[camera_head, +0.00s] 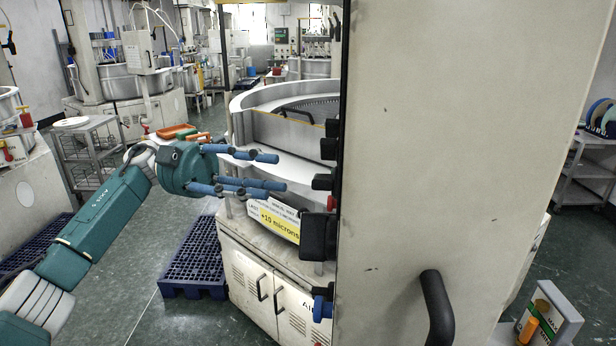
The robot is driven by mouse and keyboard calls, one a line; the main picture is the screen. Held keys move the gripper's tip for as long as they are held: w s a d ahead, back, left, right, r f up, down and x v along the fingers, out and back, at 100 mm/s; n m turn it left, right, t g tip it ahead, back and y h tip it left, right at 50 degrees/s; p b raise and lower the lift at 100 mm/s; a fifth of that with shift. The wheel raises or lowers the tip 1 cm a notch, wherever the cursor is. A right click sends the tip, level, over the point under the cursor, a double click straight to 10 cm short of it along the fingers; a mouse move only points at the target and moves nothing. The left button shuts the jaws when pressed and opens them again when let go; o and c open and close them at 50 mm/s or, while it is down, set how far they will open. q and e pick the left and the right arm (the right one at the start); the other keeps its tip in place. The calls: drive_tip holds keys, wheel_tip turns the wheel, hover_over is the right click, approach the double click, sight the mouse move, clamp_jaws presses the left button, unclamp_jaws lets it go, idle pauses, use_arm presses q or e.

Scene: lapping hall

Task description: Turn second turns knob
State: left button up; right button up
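My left gripper (280,172) reaches in from the left, teal with blue fingers pointing right. The fingers are spread apart with nothing between them. Black knobs stick out from the left side of the tall cream cabinet (460,150): an upper one (329,149) and a lower one (322,182). The fingertips are left of these knobs and appear apart from them. The knobs show only edge-on, and I cannot tell which is the second turns knob. My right gripper is not in view.
A red button (331,203), a large black block (317,238) and a blue fitting (321,306) also stick out from the cabinet side. A round lapping machine (240,125) stands behind. A blue pallet (192,265) lies on the floor. A black handle (438,305) juts from the cabinet front.

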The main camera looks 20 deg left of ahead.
sight(327, 182)
use_arm(q)
drive_tip(key=d+p, duration=0.3)
drive_tip(key=d, duration=0.5)
drive_tip(key=shift+s+r, duration=0.35)
drive_tip(key=shift+s, duration=0.05)
drive_tip(key=shift+d, duration=0.1)
clamp_jaws()
